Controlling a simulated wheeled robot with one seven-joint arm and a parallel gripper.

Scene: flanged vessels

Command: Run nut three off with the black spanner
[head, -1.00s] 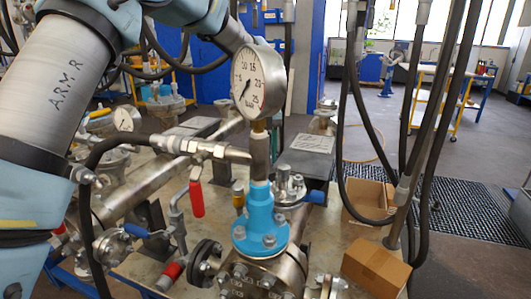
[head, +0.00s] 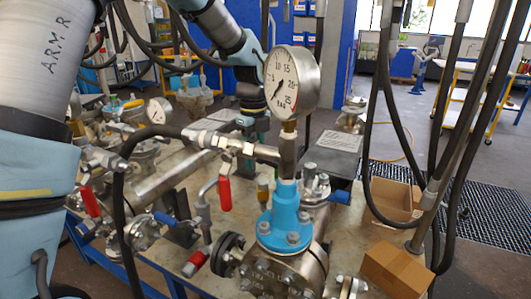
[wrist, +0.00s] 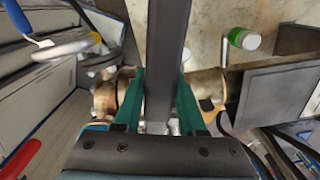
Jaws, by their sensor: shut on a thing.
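My gripper (wrist: 160,85) has green fingers shut on a long dark bar, which looks like the black spanner (wrist: 168,40). The bar runs away to the top edge of the wrist view, and its far end is out of view. In the head view my gripper (head: 258,122) points down behind and left of the pressure gauge. The spanner cannot be made out there. A vessel with a blue flange (head: 285,222) and several bolts stands in front, apart from my gripper. Stamped marks show on its lower body, but I cannot tell which nut is number three.
The white-faced gauge (head: 291,80) rises above the blue flange. Red-handled (head: 224,193) and blue-handled valves crowd the left. Cardboard boxes (head: 397,268) lie at the right, with hanging black hoses (head: 455,120) nearby. A dark plate (wrist: 285,85) shows right in the wrist view.

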